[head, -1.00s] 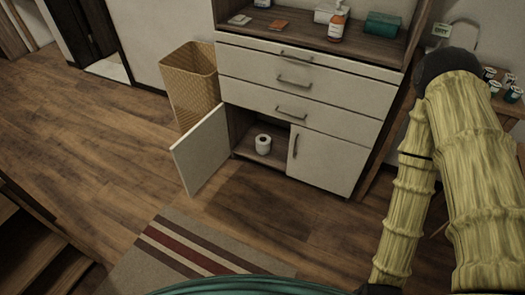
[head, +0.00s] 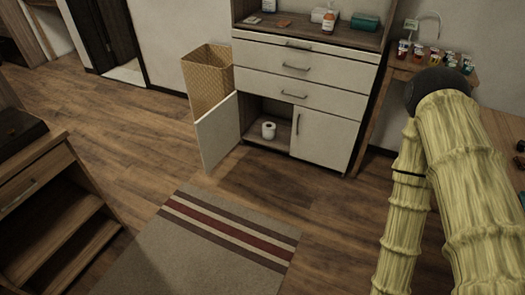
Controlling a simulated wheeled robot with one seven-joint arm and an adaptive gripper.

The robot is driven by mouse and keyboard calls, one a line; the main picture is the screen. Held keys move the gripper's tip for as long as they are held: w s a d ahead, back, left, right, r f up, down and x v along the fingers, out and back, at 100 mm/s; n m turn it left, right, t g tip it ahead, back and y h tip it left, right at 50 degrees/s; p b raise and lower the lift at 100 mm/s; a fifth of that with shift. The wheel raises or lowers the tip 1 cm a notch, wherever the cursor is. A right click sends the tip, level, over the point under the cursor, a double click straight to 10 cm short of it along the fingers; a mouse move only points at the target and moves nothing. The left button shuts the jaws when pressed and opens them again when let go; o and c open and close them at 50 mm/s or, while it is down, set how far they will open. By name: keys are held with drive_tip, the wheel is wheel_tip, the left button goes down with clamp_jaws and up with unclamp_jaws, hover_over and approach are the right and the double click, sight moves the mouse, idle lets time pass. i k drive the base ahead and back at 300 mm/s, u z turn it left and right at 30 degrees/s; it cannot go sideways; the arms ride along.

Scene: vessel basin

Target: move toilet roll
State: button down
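A white toilet roll (head: 268,130) stands upright on the floor board of the lower left compartment of a white cabinet (head: 325,137). The compartment's left door (head: 218,132) is swung wide open to the left, and the right door is shut. The roll is in plain view from the front. My arm, in a yellow ribbed cover, fills the right side of the head view. My gripper is not in the picture, so its distance from the roll does not show.
A wicker basket (head: 207,80) stands behind the open door. A striped rug (head: 215,245) lies in front on clear wooden floor. An open-shelved drawer unit (head: 50,215) is at the left. A wooden table (head: 440,75) with several small cups is at the right.

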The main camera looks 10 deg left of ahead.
sight(268, 129)
drive_tip(key=u, duration=0.65)
drive_tip(key=i, duration=0.3)
drive_tip(key=u, duration=0.75)
drive_tip(key=i, duration=2.15)
drive_tip(key=z, duration=1.45)
drive_tip(key=i, duration=0.5)
drive_tip(key=z, duration=0.45)
